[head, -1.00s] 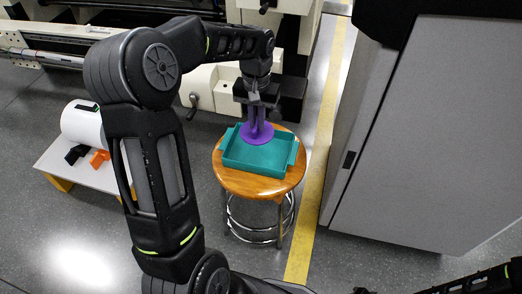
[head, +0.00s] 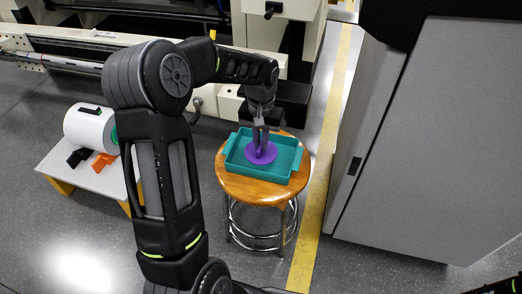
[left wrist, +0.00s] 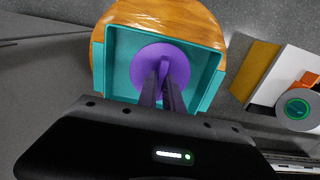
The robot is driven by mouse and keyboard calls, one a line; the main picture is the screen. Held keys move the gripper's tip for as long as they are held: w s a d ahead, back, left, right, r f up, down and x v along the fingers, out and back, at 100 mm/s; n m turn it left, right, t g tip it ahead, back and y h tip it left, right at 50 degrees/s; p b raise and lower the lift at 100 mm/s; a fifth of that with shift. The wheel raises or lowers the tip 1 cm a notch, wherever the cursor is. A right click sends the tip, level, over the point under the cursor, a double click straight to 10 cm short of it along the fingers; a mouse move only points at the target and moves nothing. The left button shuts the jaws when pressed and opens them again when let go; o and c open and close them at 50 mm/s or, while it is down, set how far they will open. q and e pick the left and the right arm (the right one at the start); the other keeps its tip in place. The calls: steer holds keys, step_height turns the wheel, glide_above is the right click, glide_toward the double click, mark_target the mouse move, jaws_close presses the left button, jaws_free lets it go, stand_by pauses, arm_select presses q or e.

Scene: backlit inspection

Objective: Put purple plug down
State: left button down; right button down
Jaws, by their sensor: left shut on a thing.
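The purple plug (head: 261,154) has a round flange with a raised grip. It is at the teal tray (head: 290,171) on the round wooden stool (head: 240,188). My left gripper (head: 261,143) is above the tray, pointing down, and shut on the plug's grip. In the left wrist view the plug (left wrist: 163,60) lies within the tray's outline (left wrist: 112,60), and the left gripper's fingers (left wrist: 162,80) close around its grip. I cannot tell whether the flange touches the tray floor. Of my right arm only a dark piece shows at the bottom right corner in the head view; its gripper is not visible.
A low white table (head: 90,178) at the left bears a white roll (head: 90,128), an orange piece (head: 104,164) and a black piece (head: 78,157). A grey cabinet (head: 430,140) stands right, beyond a yellow floor line (head: 315,200). Cream machinery (head: 240,103) stands behind the stool.

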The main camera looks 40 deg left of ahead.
arm_select(q)
step_height(320, 180, down, 4)
steer(key=shift+r+b, duration=0.25)
steer(key=shift+b, duration=0.1)
steer(key=c, duration=1.5)
jaws_free()
step_height(320, 180, up, 12)
steer(key=p, duration=0.3)
